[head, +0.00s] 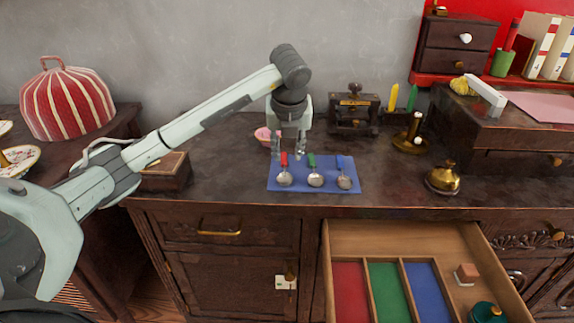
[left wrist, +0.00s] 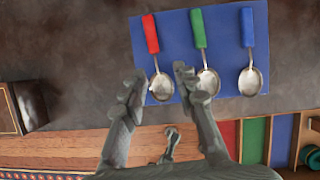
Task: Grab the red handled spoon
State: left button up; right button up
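The red handled spoon (head: 285,178) lies at the left end of a row of three on a blue mat (head: 300,187), handle toward the back. The green handled spoon (head: 315,179) is in the middle and the blue handled spoon (head: 344,182) is at the right. My left gripper (head: 288,146) is open above the mat, near the red handle. In the left wrist view its fingertips (left wrist: 158,78) are spread apart, appearing around the red spoon's bowl (left wrist: 161,88), with its red handle (left wrist: 151,34) beyond them. They look empty. My right gripper is not in view.
An open drawer (head: 398,240) with red, green and blue compartments juts out below the counter. A pink cup (head: 263,134) is behind the mat. A dark box (head: 166,171) stands left and a brass bell (head: 443,179) right.

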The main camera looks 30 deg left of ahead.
aim_at(285, 167)
pick_arm(q)
jog(key=x, duration=0.5)
jog(key=shift+s+a+f, duration=0.15)
jog(key=shift+a, duration=0.15)
jog(key=shift+c, duration=0.3)
grip_shut()
